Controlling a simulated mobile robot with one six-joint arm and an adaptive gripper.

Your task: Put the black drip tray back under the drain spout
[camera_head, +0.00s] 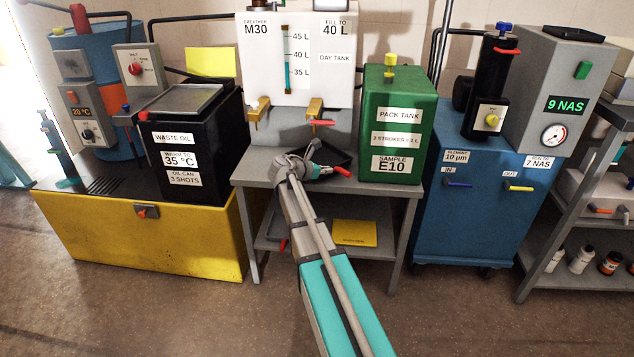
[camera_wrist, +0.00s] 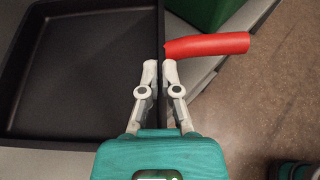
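The black drip tray (camera_head: 338,157) is at the grey table, in front of the white day tank (camera_head: 280,75) and beside the green pack tank. In the wrist view the tray (camera_wrist: 80,70) fills the left side, empty, with a red handle (camera_wrist: 205,45) sticking out to the right. My gripper (camera_wrist: 160,72) has its fingertips close together on either side of the tray's right wall, near the handle. It also shows at the tray in the head view (camera_head: 318,165). Two brass spouts stick out of the day tank, one left (camera_head: 258,111) and one right (camera_head: 314,108); the tray lies below and right of the right one.
The green pack tank (camera_head: 399,125) stands close on the right of the tray. The black waste oil tank (camera_head: 195,145) is to the left. The lower shelf holds a yellow item (camera_head: 355,233). Grey tabletop (camera_head: 262,167) is bare at left.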

